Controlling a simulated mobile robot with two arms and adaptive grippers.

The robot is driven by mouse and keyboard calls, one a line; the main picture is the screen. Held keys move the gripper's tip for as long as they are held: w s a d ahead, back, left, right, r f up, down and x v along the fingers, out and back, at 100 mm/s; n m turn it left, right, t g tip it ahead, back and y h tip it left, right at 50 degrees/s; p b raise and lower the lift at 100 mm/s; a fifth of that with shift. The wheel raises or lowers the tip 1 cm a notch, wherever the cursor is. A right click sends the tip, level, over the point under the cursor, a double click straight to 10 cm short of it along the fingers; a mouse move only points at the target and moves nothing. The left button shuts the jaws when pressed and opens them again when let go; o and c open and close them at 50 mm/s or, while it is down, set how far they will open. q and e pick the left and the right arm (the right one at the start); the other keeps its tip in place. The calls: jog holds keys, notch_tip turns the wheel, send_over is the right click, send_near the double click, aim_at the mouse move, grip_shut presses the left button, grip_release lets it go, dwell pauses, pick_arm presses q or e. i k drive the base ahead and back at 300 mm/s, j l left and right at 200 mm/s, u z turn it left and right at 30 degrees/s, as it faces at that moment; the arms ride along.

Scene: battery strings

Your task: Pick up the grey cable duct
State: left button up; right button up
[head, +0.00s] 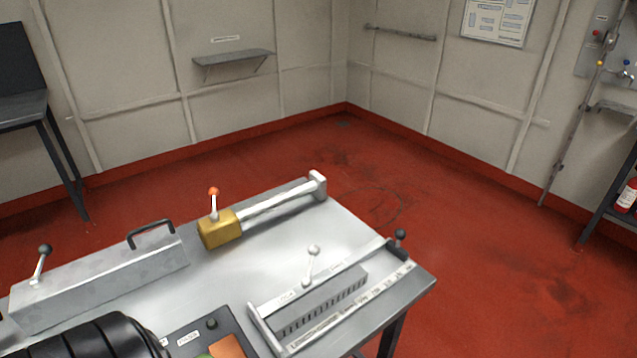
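The grey cable duct (322,301), a straight piece with a row of dark slots along its front side, lies on the metal worktable (375,252) at its front right. It sits in a pale frame with a ruler-like marked strip (352,309) along its front. A lever with a white ball knob (313,251) stands just behind the duct, and a black knob (400,235) is at the frame's right end.
A yellow block tool (219,229) with a long bar lies at the table's back. A long grey metal box (100,284) with a black handle is at left. Red floor is clear beyond.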

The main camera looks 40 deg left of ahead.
aim_at(289, 320)
jog(key=u, duration=1.2)
jog(key=k+l, duration=0.1)
